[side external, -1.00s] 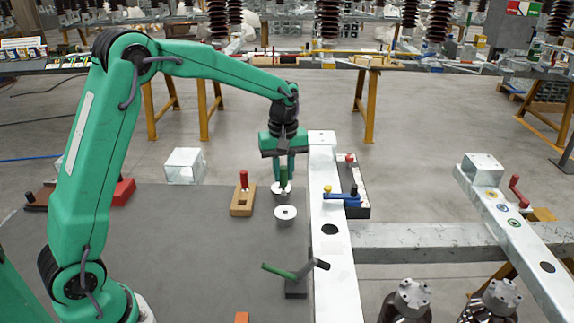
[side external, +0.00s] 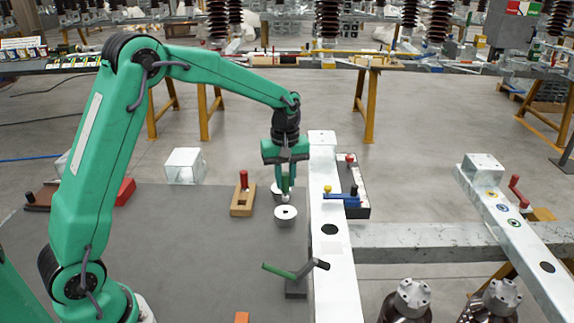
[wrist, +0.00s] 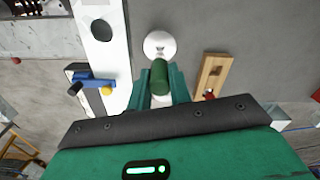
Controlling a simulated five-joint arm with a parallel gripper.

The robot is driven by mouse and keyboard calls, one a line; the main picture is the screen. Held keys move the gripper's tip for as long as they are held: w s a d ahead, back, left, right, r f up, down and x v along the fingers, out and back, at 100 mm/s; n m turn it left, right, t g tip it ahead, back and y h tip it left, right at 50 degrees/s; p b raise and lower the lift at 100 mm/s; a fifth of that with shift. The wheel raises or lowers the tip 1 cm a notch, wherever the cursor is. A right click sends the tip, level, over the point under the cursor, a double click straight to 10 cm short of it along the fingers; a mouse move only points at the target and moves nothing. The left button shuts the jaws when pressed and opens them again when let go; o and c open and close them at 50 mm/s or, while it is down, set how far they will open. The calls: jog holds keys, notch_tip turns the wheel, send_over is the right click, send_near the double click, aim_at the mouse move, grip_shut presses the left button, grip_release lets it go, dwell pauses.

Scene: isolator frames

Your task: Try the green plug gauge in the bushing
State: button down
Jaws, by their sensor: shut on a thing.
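My gripper (side external: 287,187) is shut on the green plug gauge (wrist: 160,76), whose dark green handle shows between the fingers in the wrist view.
A wooden block (side external: 241,208) with a red-handled gauge stands left of the white pieces. A white beam (side external: 327,190) runs close on the right, with a blue piece (side external: 345,200) on it. A stand with green and dark handles (side external: 296,287) is nearer the camera.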

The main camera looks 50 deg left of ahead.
aim_at(285, 191)
jog(key=shift+f, duration=1.55)
jog(key=shift+f, duration=0.45)
dwell(1.1)
jog(key=shift+r, duration=0.15)
jog(key=shift+r, duration=3.6)
